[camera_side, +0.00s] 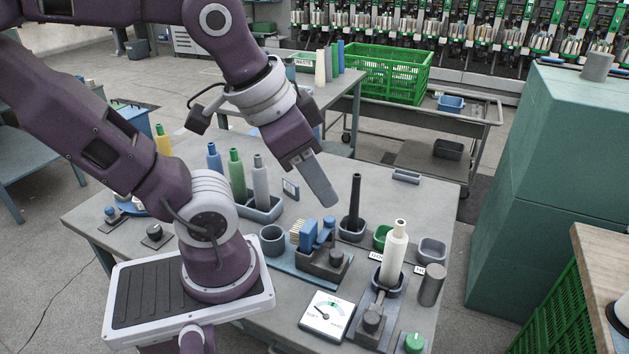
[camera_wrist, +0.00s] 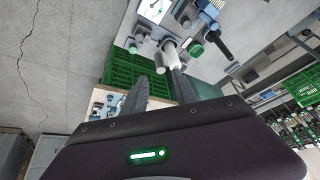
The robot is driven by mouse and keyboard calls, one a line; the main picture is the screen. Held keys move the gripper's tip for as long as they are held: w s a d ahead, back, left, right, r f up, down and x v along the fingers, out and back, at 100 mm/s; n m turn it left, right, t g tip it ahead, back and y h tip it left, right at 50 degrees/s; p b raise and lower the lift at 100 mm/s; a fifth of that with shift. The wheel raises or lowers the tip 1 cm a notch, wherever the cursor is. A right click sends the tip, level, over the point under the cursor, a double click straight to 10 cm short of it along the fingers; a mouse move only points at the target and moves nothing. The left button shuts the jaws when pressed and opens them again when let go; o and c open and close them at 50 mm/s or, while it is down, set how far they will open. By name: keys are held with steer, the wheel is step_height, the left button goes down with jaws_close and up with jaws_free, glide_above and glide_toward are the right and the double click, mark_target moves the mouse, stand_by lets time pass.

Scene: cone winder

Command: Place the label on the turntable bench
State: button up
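My gripper (camera_side: 325,200) hangs above the middle of the grey bench (camera_side: 225,305), pointing down. In the wrist view my gripper (camera_wrist: 160,77) has its two dark fingers apart, with nothing seen between them. Small white printed labels lie on the bench: one label (camera_side: 376,255) left of the pale cone stand and another label (camera_side: 419,270) right of it. I cannot tell which label the task means. A turntable cannot be made out for certain; a round-topped device (camera_side: 372,318) stands near the bench's front edge. In the wrist view the labels are too small to make out.
A pale cone (camera_side: 395,254) and a black cone (camera_side: 355,203) stand upright in holders. A blue device (camera_side: 308,236), a dial gauge (camera_side: 327,316) and a grey cylinder (camera_side: 431,285) crowd the bench. Coloured cones (camera_side: 237,176) stand left. A green cabinet (camera_side: 535,190) stands right.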

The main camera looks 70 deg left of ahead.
steer(key=shift+o, duration=0.2)
steer(key=shift+s+d, duration=0.4)
steer(key=shift+d, duration=0.15)
